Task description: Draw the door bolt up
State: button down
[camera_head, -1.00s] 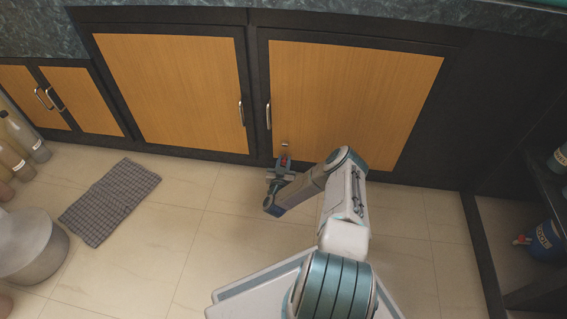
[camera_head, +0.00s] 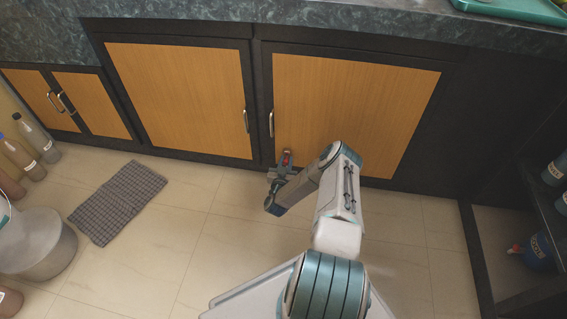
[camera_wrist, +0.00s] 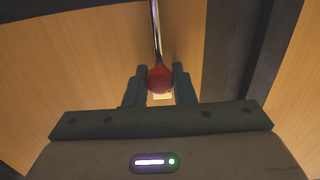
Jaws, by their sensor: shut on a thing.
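The door bolt shows in the wrist view as a thin metal rod (camera_wrist: 156,30) ending in a red knob (camera_wrist: 160,79). It is at the lower left corner of the right wooden cabinet door (camera_head: 350,110). My gripper (camera_wrist: 160,85) has its two dark fingers on either side of the red knob and is shut on it. In the head view my gripper (camera_head: 286,165) is low in front of that door, with a bit of red between its fingers. A small pale patch shows just below the knob in the wrist view.
A vertical metal door handle (camera_head: 271,124) is above my gripper. A grey checked mat (camera_head: 118,202) lies on the tiled floor to the left, near a steel canister (camera_head: 35,245) and several bottles. A dark shelf stands at the far right.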

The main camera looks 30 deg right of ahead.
jog(key=c, duration=1.3)
grip_release()
jog(key=shift+w+r, duration=0.15)
jog(key=shift+r, duration=0.2)
jog(key=shift+f, duration=0.1)
jog(key=shift+p+v, duration=2.65)
jog(key=shift+v, duration=4.2)
jog(key=shift+d, duration=0.1)
